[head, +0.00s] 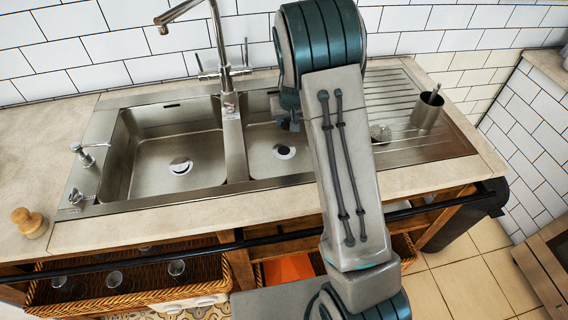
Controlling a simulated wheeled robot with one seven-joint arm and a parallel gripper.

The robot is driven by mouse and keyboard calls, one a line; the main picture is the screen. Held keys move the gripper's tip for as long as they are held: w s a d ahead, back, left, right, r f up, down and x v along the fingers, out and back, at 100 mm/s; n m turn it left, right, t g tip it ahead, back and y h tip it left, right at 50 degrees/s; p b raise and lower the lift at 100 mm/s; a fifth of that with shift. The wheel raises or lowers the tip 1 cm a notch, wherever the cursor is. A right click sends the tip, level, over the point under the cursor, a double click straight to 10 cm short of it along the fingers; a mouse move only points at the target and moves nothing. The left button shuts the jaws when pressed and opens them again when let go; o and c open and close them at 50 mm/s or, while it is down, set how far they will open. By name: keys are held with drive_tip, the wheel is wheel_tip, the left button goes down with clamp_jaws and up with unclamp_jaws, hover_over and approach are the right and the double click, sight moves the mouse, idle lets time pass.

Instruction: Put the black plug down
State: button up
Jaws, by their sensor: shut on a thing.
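My arm rises through the middle of the view and bends down over the right basin of the steel sink (238,150). Only a small dark part of my gripper (285,115) shows at the left edge of the arm, above that basin. Its fingertips are hidden behind the arm. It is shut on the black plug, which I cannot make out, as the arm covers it.
A tall tap (222,60) stands behind the basins. A wooden-topped brush (28,222) sits on the counter (40,150) at left. A black rail (200,247) runs along the front.

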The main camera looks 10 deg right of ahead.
drive_tip(key=b+x, duration=0.1)
drive_tip(key=x, duration=0.4)
drive_tip(key=s+b+x, duration=0.1)
drive_tip(key=b+x, duration=0.1)
drive_tip(key=x, duration=0.4)
drive_tip(key=s+f+b+x, duration=0.1)
drive_tip(key=x, duration=0.4)
drive_tip(key=shift+a+f, duration=0.1)
drive_tip(key=shift+a, duration=0.05)
drive_tip(key=shift+s+f+b, duration=0.1)
drive_tip(key=shift+f+b, duration=0.35)
drive_tip(key=shift+b, duration=0.25)
